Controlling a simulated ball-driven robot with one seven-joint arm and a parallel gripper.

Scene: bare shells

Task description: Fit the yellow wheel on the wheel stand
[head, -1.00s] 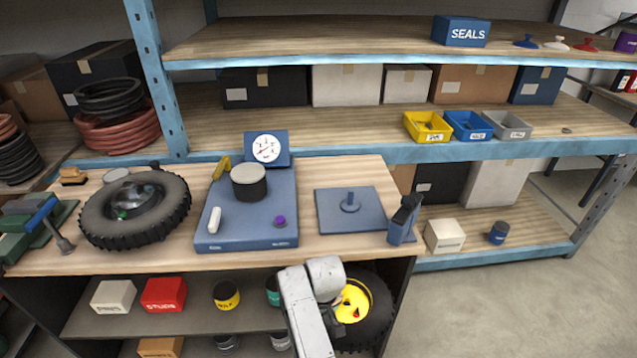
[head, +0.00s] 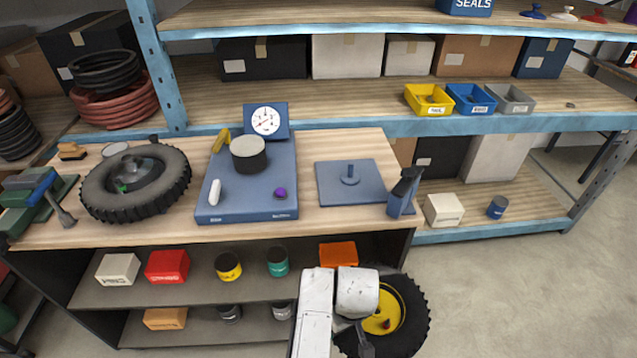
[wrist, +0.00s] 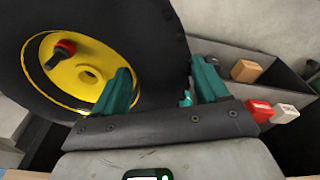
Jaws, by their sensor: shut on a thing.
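The yellow wheel, a yellow hub (head: 384,310) in a black tyre (head: 418,318), is in front of the bench's lower right end in the head view. In the wrist view its yellow hub (wrist: 85,75) has a centre hole and a red-and-black knob on it. My gripper (wrist: 160,90) has teal fingers, shut on the tyre's edge, with one finger over the hub side. In the head view my arm hides part of the wheel. The wheel stand, a blue square plate (head: 375,187) with a short upright peg (head: 350,172), stands empty on the right of the bench top.
Left of the stand is a blue platform (head: 240,212) with a dial gauge (head: 265,120) and a dark cylinder (head: 249,153). Another wheel (head: 178,180) lies at left. Boxes and cans fill the shelves below.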

